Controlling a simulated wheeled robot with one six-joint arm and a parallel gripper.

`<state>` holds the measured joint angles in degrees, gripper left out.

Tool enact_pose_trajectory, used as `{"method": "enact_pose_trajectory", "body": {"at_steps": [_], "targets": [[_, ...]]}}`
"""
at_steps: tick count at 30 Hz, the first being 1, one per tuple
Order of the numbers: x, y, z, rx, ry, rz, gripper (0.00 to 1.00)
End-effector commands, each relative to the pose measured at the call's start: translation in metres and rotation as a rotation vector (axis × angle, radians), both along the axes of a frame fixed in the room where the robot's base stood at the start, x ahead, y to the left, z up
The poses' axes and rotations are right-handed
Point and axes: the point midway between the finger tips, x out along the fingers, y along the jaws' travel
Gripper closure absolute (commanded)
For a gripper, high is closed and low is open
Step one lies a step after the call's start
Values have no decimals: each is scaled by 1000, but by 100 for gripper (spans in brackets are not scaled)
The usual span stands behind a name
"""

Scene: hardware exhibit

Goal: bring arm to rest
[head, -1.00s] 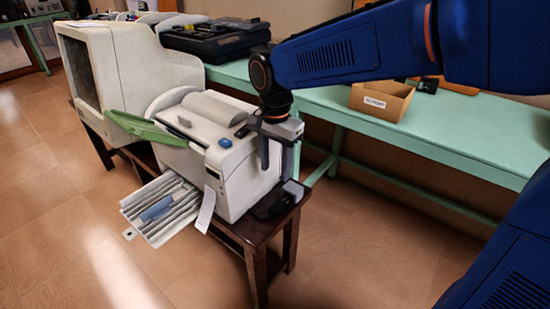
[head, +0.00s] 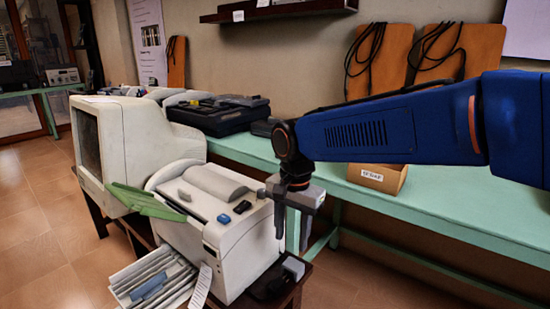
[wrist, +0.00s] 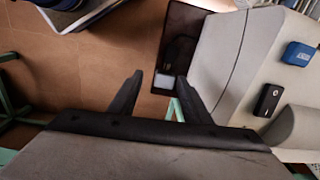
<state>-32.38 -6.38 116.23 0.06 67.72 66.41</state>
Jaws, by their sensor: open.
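My gripper (head: 292,222) hangs fingers-down from the end of my blue arm, beside the right side of the white printer (head: 222,238). In the wrist view my gripper (wrist: 158,88) shows two dark fingers spread apart with nothing between them. Below the fingers are the tiled floor and a corner of the dark stool (wrist: 182,45). The printer (wrist: 222,50) lies to the right of the fingers there, with a blue object (wrist: 299,54) and a black object (wrist: 268,100) on top.
A green bench (head: 430,207) runs along the wall behind the arm, carrying a cardboard box (head: 384,178) and a black case (head: 215,116). An old monitor (head: 135,145) stands left of the printer. A dark shelf (head: 280,12) and orange boards (head: 470,52) are on the wall.

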Motion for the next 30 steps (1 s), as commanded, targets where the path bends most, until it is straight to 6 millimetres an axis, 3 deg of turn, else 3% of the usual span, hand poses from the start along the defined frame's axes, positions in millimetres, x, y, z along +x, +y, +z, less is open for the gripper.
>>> {"method": "enact_pose_trajectory", "body": {"at_steps": [1,6,15,24,30], "targets": [[-5,-19,4,8,-17,16,56],[-24,-73,10,21,-77,110,56],[-71,-154,7,6,-191,275,56],[-126,-214,-11,-61,-299,436,56],[-158,-239,-27,-120,-352,528,56]]}}
